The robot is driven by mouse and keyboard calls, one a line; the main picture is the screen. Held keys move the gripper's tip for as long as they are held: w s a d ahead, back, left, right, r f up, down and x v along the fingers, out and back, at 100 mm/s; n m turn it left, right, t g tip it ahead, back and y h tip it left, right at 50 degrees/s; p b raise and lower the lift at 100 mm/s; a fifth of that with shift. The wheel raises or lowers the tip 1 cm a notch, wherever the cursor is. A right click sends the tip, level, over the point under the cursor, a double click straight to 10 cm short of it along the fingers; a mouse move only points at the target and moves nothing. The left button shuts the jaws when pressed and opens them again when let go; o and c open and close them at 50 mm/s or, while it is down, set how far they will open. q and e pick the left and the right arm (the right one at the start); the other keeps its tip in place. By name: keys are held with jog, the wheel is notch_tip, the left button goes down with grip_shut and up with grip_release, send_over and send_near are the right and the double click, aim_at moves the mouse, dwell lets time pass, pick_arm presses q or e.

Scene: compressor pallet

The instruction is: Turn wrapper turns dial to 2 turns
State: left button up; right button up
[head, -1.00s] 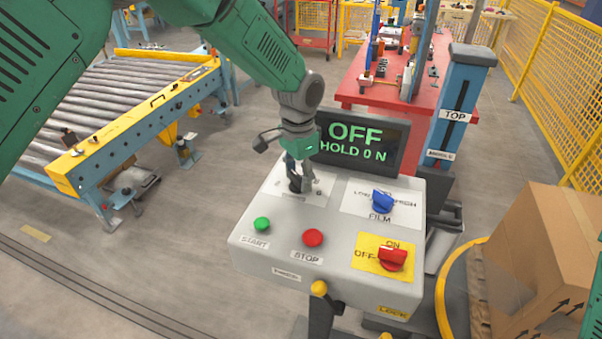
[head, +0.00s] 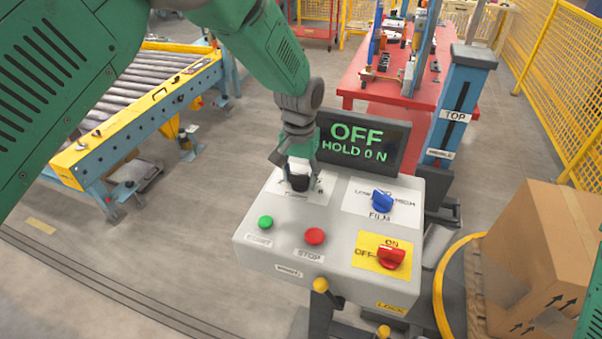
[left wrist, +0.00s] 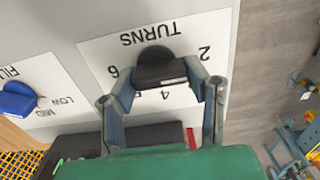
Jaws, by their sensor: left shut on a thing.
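The black turns dial (head: 299,184) sits on a white plate at the back left of the grey control panel (head: 268,256). My left gripper (head: 298,176) reaches down to it from above and is shut on it. In the left wrist view the turns dial (left wrist: 158,68) is between the two fingers of my left gripper (left wrist: 163,88). The plate (left wrist: 110,48) reads TURNS upside down, with 2, 4 and 6 around the dial. I cannot tell surely which number the dial points to. My right gripper is not in view.
The panel also holds a green start button (head: 265,222), a red stop button (head: 315,236), a blue film dial (head: 382,201) and a red switch (head: 391,257). The screen (head: 362,142) behind reads OFF, HOLD 0 N. A carton (head: 545,250) stands right.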

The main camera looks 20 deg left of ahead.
aim_at(300, 175)
pick_arm(q)
jog(key=shift+s+f, duration=0.2)
jog(key=shift+s, duration=0.05)
jog(key=o, duration=1.2)
jog(key=shift+c, duration=0.2)
jog(key=shift+r, duration=0.15)
jog(key=shift+w+r, duration=0.1)
jog(key=shift+r, duration=0.05)
notch_tip(300, 175, up, 12)
jog(key=shift+d, duration=0.1)
